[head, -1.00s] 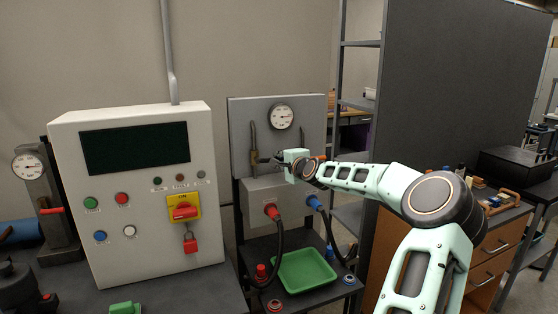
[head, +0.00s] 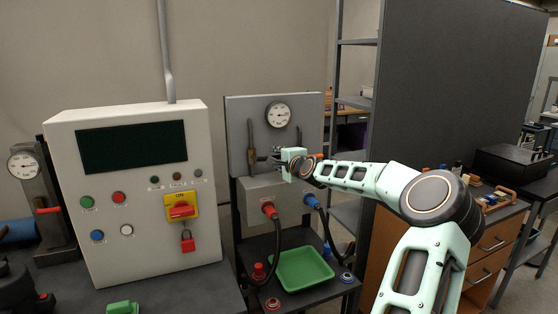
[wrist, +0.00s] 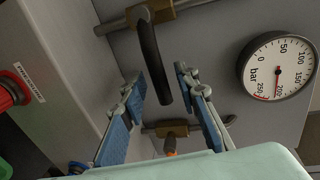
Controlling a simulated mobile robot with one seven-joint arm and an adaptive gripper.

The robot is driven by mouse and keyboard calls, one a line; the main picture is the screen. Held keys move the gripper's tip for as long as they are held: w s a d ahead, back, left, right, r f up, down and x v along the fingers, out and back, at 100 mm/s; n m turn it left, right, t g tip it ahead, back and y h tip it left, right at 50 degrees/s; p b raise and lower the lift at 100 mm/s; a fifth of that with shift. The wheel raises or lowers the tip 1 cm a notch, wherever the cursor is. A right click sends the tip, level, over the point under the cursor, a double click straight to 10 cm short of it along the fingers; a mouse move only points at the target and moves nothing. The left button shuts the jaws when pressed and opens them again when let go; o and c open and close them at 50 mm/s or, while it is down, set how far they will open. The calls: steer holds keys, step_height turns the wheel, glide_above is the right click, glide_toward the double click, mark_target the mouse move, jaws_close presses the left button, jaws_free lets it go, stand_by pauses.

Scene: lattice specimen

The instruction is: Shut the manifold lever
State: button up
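The manifold panel (head: 237,125) stands in the middle of the head view, with a brass valve (head: 253,157) on its left pipe. In the wrist view, the dark manifold lever (wrist: 152,60) sticks out from the upper brass valve (wrist: 150,12), across its pipe. My gripper (head: 276,158) is in front of the panel, right of the left valve. In the wrist view my gripper (wrist: 158,76) is open, with its blue-padded fingers on either side of the lever's free end. A gap shows on each side; I see no clear contact.
A pressure gauge (head: 278,115) sits above my gripper. In the wrist view, a second brass valve (wrist: 165,129) with an orange part lies below the lever. Red and blue hose connectors (head: 268,209) and a green tray (head: 303,270) are below. A control box (head: 130,200) stands left.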

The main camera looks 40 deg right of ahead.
steer(key=v, duration=1.2)
steer(key=shift+w, duration=0.1)
